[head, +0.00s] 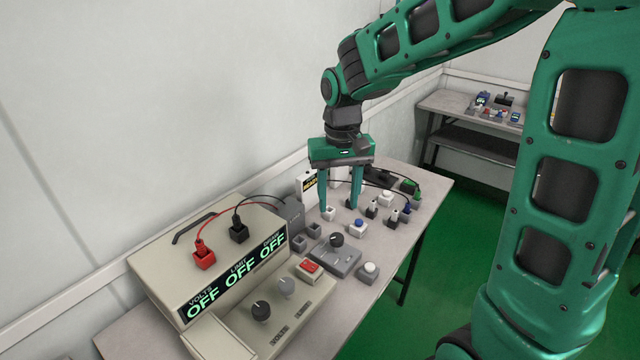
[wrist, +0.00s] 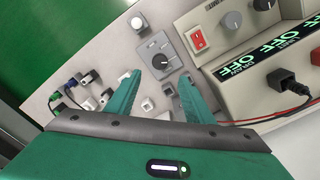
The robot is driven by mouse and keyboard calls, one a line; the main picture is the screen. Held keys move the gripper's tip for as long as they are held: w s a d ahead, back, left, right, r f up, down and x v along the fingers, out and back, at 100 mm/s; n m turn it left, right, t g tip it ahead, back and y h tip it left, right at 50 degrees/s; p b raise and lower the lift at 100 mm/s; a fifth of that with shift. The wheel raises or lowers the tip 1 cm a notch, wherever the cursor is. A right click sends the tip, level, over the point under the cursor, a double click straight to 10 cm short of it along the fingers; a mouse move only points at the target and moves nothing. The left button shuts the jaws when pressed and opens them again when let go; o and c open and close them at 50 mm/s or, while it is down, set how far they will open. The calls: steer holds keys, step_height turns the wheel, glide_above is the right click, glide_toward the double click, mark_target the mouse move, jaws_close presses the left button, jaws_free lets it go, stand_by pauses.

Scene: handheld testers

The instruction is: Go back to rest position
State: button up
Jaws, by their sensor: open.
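My gripper (head: 339,197) hangs from my green arm over the workbench in the head view, fingers pointing down. Its two green fingers are apart with nothing held between them. In the wrist view the open fingers (wrist: 157,97) frame small grey blocks on the bench, with a grey box with a black knob (wrist: 160,63) just beyond. The fingertips appear above or among the small parts; the exact height cannot be told.
A beige power supply (head: 160,262) with OFF displays and red and black plugs stands at the left. The workbench (head: 425,205) holds several small switches and connectors. A second bench (head: 450,103) stands at the back right. Green floor (head: 450,235) is clear.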

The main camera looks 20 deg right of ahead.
steer(key=s+d+r+m, duration=0.3)
steer(key=s+d, duration=0.8)
steer(key=d, duration=0.1)
steer(key=s+d+m, duration=0.1)
steer(key=s+d, duration=0.1)
steer(key=s, duration=0.5)
steer(key=s+d+f+m, duration=0.1)
steer(key=s+d, duration=0.2)
steer(key=s, duration=0.4)
steer(key=shift+s+f, duration=0.2)
steer(key=shift+s, duration=0.05)
steer(key=shift+w+f, duration=0.25)
steer(key=shift+w, duration=0.4)
